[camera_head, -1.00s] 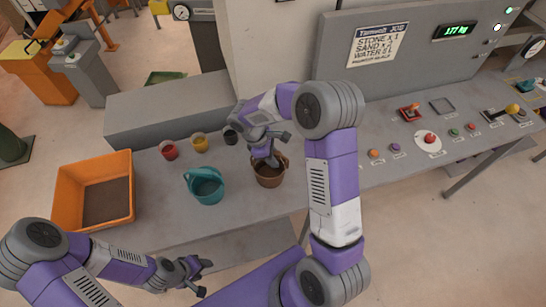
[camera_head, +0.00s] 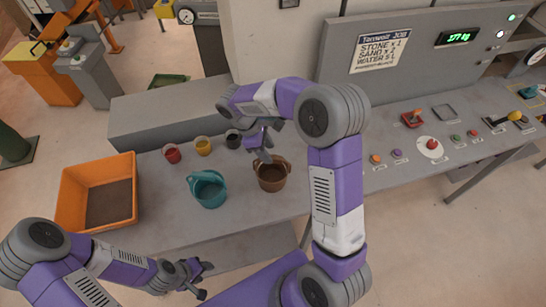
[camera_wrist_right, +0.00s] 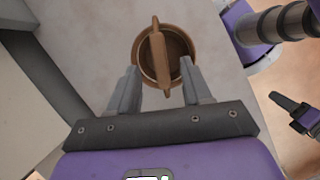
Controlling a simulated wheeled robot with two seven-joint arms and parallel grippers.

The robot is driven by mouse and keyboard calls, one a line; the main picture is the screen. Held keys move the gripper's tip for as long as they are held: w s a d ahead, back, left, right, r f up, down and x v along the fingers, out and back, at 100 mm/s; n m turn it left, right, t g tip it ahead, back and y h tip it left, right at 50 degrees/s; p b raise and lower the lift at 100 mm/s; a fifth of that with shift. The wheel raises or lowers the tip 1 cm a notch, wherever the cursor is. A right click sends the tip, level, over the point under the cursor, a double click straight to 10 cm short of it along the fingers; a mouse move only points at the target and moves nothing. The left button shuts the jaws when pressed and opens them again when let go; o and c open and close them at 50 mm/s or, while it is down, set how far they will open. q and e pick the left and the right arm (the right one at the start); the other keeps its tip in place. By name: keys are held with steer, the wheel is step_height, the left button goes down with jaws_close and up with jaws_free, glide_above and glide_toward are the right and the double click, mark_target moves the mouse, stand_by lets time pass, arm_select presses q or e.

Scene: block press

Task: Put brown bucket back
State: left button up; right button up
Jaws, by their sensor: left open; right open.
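The brown bucket (camera_head: 271,178) stands upright on the grey table, right of the teal bucket. In the right wrist view the brown bucket (camera_wrist_right: 181,60) shows from above, with its handle running across its opening. My right gripper (camera_head: 262,157) is open just above and behind the bucket. In the right wrist view the open fingers of my right gripper (camera_wrist_right: 160,80) point at the near side of the bucket, with the handle between and beyond the tips. I cannot tell whether they touch it. My left gripper (camera_head: 204,279) is open and empty low in front of the table.
A teal bucket (camera_head: 207,194) stands left of the brown one. Red (camera_head: 172,153), yellow (camera_head: 203,146) and dark (camera_head: 233,139) cups stand behind. An orange bin (camera_head: 72,205) is at the table's left. A control panel (camera_head: 455,140) with buttons fills the right.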

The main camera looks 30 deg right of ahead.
steer(key=shift+v, duration=2.35)
